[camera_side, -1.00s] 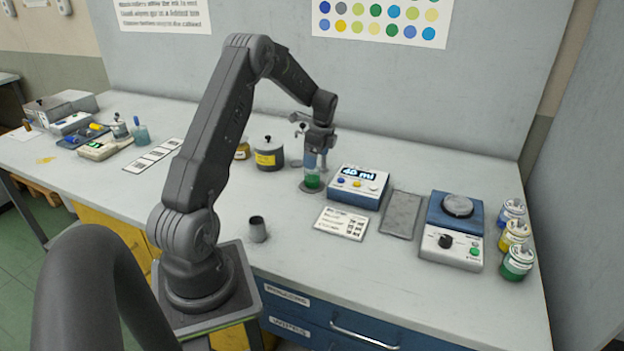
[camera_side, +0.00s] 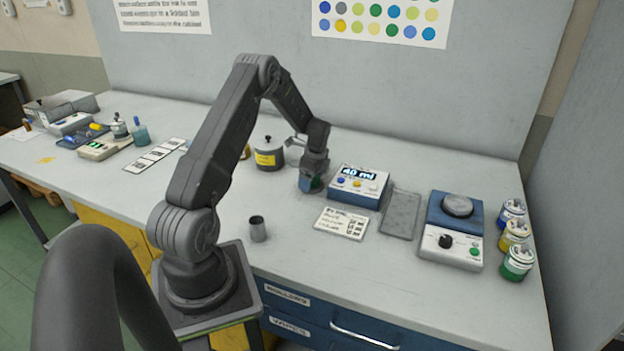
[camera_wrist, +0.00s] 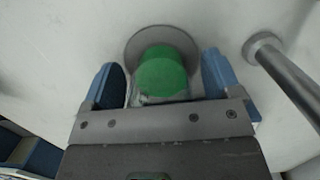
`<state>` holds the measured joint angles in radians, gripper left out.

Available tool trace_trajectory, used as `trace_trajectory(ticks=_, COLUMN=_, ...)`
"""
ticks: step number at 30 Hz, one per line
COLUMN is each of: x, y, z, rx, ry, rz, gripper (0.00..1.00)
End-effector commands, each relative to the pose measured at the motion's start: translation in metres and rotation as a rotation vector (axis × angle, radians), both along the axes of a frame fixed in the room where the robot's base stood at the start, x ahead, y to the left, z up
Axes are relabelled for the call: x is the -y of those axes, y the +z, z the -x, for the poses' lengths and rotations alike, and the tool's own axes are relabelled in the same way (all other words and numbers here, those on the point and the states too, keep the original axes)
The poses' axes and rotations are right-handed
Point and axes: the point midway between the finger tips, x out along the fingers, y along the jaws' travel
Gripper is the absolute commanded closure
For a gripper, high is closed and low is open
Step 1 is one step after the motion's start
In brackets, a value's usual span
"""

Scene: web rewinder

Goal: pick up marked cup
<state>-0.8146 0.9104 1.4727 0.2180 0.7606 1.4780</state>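The cup (camera_wrist: 163,76) holds green and stands on a round grey base in the wrist view. Light gaps show between the fingers and the cup. In the side view my gripper (camera_side: 311,184) is low over the dispenser's place. I cannot make out a mark on the cup.
A metal post (camera_wrist: 265,48) rises close to the right finger. A box with a "40 ml" display (camera_side: 359,184) stands just right of my gripper. A yellow-labelled pot (camera_side: 268,154) is behind left. A small grey cup (camera_side: 258,229) stands in front left. A grey mat (camera_side: 400,214) lies to the right.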

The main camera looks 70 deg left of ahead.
Motion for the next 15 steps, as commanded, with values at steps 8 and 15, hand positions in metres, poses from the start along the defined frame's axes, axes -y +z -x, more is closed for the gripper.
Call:
trace_trajectory(ticks=8, x=0.0001, y=0.0005, z=-0.0001, rx=0.000, ry=0.000, rz=0.000, gripper=0.42)
trace_trajectory(ticks=15, x=0.0001, y=0.0006, z=-0.0001, rx=0.000, ry=0.000, rz=0.000, gripper=0.65)
